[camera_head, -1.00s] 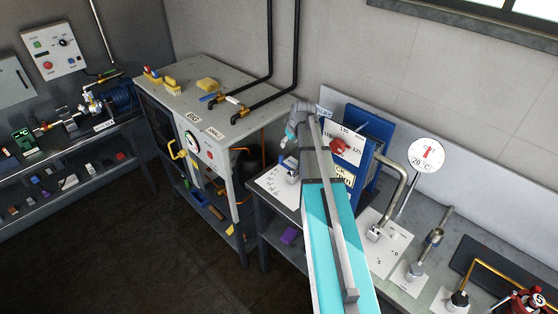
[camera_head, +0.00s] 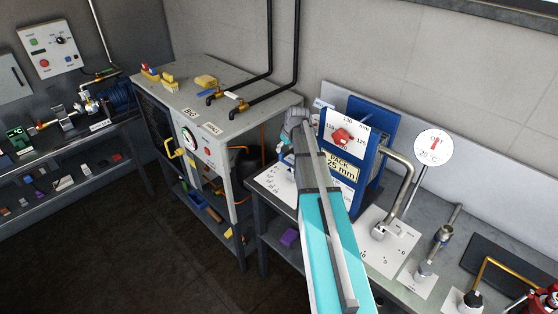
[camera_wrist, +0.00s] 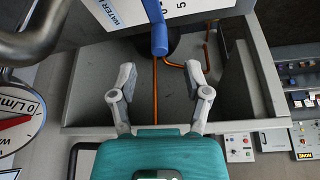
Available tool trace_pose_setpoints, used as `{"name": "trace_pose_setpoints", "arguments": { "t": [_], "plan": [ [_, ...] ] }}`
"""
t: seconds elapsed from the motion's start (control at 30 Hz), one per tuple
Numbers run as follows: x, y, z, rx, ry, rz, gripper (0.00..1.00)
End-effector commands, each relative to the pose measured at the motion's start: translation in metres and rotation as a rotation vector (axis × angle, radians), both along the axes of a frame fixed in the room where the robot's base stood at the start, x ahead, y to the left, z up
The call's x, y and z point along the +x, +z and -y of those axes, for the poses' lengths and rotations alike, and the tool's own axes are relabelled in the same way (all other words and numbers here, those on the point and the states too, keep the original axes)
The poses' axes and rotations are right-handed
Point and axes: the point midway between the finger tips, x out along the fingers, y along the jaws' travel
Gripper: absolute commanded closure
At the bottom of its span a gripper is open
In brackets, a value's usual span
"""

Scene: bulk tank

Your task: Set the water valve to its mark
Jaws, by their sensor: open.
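The water valve's blue lever (camera_wrist: 158,32) shows at the top of the wrist view. It points down the picture from a white plate (camera_wrist: 112,12) with part of the word WATER and numbers on it. My gripper (camera_wrist: 160,80) is open and empty. Its two grey fingers stand apart on either side of the lever's line, with the lever's rounded end just above the fingertips in the picture. I see no contact. The plate's upper part and the mark are cut off. In the head view my arm hides most of the gripper and valve.
A round gauge (camera_wrist: 15,122) with a red needle and a grey pipe (camera_wrist: 35,35) stand close at the left in the wrist view. A blue-framed pack unit (camera_head: 350,150) stands right beside my arm. A grey cabinet (camera_head: 222,128) is at the left.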

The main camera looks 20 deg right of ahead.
Motion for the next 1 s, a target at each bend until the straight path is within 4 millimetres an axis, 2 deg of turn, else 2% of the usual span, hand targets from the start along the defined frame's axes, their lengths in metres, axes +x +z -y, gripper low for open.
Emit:
{"name": "trace_pose_setpoints", "arguments": {
  "t": [0.03,0.5,0.73,1.0],
  "plan": [
    [0.002,-0.008,0.000,0.000,0.000,0.000,0.38],
    [0.017,-0.043,-0.002,0.000,0.001,0.000,0.38],
    [0.021,-0.054,-0.003,-0.001,0.000,0.000,0.38],
    [0.023,-0.056,-0.003,-0.001,0.000,0.000,0.38]
  ]
}}
